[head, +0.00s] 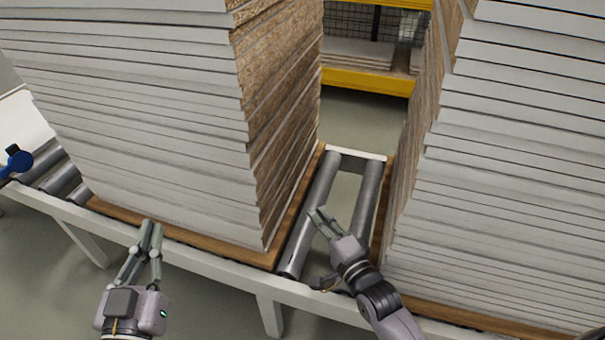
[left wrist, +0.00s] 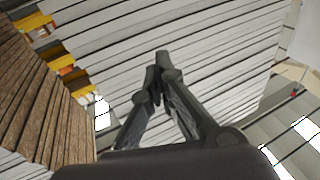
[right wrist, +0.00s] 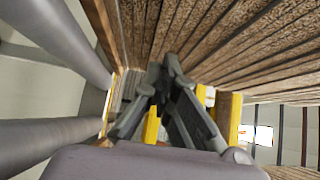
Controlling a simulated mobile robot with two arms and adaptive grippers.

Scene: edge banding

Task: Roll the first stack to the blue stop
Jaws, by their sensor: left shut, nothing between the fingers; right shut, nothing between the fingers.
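The first stack (head: 150,110), tall white-faced boards with brown chipboard edges on a wooden base board (head: 190,237), stands on the roller conveyor at left. The blue stop (head: 18,161) is at the far left of the conveyor. My left gripper (head: 151,228) is shut and empty in front of the stack's white face, which fills the left wrist view (left wrist: 110,65). My right gripper (head: 318,214) is shut and empty over the rollers in the gap, close to the stack's chipboard side (right wrist: 220,35). I cannot tell whether either gripper touches the stack.
A second tall stack (head: 500,150) stands right of the gap on the same conveyor. Bare rollers (head: 318,205) show in the gap, and more rollers (head: 55,175) lie between the first stack and the stop. A yellow rack (head: 365,82) stands behind.

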